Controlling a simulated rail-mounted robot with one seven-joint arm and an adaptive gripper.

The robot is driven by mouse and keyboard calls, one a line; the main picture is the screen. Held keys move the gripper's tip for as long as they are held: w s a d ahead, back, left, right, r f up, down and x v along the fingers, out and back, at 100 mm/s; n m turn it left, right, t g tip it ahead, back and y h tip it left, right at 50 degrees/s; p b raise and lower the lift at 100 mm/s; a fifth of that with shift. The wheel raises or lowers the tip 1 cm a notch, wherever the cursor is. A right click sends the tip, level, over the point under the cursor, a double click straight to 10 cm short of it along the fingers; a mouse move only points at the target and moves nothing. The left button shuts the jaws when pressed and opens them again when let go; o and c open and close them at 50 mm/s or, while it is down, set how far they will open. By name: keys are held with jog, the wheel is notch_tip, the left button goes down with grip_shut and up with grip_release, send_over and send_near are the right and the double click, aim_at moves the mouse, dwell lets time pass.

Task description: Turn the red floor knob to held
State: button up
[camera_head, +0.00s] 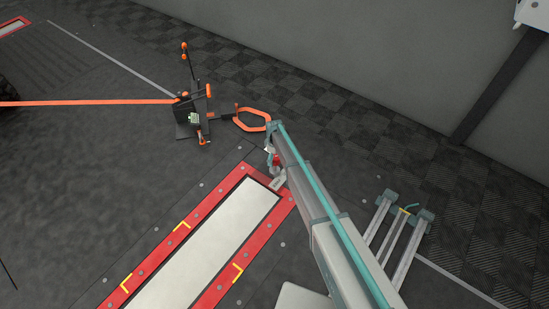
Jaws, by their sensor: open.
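My arm reaches from the bottom of the head view to the far end of a red-framed floor plate. My gripper (278,181) is small in the picture, low over the far right corner of that frame, with its jaws open. A small red part (276,160) shows beside the end of my arm. I cannot tell whether it is the red floor knob, and its setting is not readable. The arm may hide part of the floor there. No held object shows at my gripper.
The red frame (208,206) surrounds a pale plate (205,245). A black floor stand (189,115) with an orange strap (85,103) and an orange loop (253,119) stands behind. A rail-like metal rack (397,235) lies right of my arm. Open dark floor lies left.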

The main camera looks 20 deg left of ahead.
jog(key=shift+r, duration=0.15)
notch_tip(320, 180, up, 12)
dwell(0.5)
dwell(0.4)
